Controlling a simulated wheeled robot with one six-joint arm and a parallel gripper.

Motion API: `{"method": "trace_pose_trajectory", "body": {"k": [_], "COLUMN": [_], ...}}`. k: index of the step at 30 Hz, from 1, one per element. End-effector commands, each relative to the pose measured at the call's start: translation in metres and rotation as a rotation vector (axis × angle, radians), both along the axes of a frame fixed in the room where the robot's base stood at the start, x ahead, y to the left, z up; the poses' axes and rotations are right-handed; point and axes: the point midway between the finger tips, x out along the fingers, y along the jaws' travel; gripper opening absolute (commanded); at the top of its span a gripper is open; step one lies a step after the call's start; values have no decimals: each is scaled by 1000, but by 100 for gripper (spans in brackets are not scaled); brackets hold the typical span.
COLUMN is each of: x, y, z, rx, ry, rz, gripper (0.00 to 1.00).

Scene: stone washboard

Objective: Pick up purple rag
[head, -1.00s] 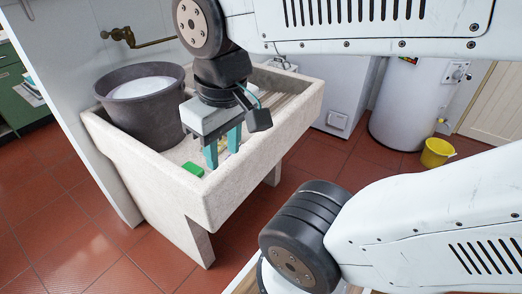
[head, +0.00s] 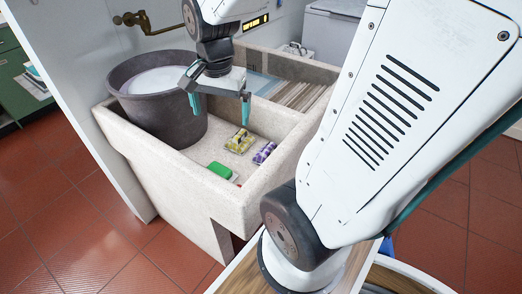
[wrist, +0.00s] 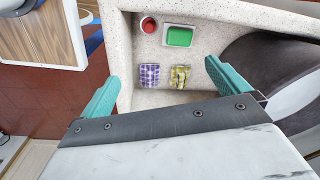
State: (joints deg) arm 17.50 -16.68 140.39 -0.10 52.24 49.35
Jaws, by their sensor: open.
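The purple rag (head: 264,152) is a small folded purple-and-white checked cloth lying on the floor of the stone sink. It also shows in the wrist view (wrist: 149,75), left of the yellow rag, between the directions of my two fingers. My gripper (head: 219,101) is open and empty, with teal fingers spread wide. It hangs above the sink, to the left of and higher than the purple rag, near the bucket's right side. In the wrist view my gripper (wrist: 160,83) frames both rags, apart from them.
A yellow patterned rag (head: 240,140) lies beside the purple one. A green sponge (head: 220,170) is nearer the front wall. A red round item (wrist: 148,25) shows beside it. A large dark bucket (head: 165,115) fills the sink's left. The stone sink's rim (head: 200,190) surrounds them.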

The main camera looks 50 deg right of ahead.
Motion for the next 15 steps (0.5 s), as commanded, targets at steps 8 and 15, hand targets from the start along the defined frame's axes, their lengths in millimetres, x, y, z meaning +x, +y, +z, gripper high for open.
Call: {"method": "trace_pose_trajectory", "body": {"k": [8,15], "x": [37,28], "y": [-107,-180], "z": [-100,-188], "rx": [48,70], "ry": [26,30], "rz": [-904,-1553], "gripper": [100,100]}}
